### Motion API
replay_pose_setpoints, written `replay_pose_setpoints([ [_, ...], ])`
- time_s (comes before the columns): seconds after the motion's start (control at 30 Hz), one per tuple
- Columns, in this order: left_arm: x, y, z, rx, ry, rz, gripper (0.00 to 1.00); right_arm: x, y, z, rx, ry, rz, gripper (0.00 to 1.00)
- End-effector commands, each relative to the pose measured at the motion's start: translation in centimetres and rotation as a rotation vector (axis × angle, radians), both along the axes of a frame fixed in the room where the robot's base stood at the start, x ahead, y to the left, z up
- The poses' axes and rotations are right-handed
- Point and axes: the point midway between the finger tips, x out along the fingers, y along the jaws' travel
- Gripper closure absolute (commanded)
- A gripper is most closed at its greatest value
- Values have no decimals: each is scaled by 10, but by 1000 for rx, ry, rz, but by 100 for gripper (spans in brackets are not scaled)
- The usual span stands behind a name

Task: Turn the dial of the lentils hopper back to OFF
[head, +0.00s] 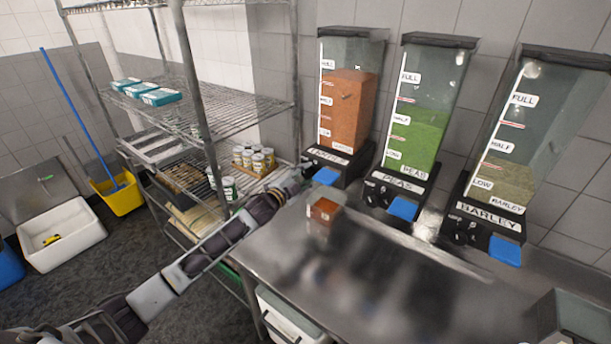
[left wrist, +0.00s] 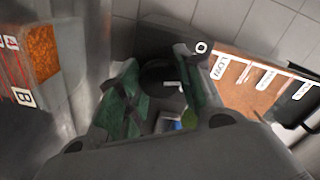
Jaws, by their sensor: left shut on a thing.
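The lentils hopper (head: 347,108) is the leftmost of three wall hoppers, its clear body filled with orange-brown lentils. My left gripper (head: 302,170) is at the left of its black base, covering its dial in the head view. In the left wrist view, the dark round dial (left wrist: 158,76) with a pale pointer mark lies between the green-padded fingers of my left gripper (left wrist: 160,92), which is shut on it. I cannot read the dial's setting. The hopper's labelled side (left wrist: 252,88) shows at the right there. My right gripper is not in view.
A clear box of lentils (head: 324,212) stands on the steel counter (head: 350,262) below the hopper's blue chute flap (head: 326,176). The peas hopper (head: 418,130) and barley hopper (head: 515,150) stand to the right. A wire shelf (head: 235,112) with cans is close to my left arm.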

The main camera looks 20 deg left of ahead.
Motion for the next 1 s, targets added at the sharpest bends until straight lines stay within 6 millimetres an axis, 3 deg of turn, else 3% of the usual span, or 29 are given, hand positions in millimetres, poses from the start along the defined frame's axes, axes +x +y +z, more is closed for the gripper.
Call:
replay_pose_setpoints([
  [0.4, 0, 1, -1, -223, 84, 2, 88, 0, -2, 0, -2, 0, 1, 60],
  [0.93, 0, 1, -2, -253, 95, 1, 88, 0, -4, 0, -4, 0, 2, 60],
  [0.97, 0, 1, -2, -253, 95, 1, 62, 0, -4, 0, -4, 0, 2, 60],
  [1.0, 0, 1, -2, -253, 95, 1, 57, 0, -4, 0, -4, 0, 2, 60],
])
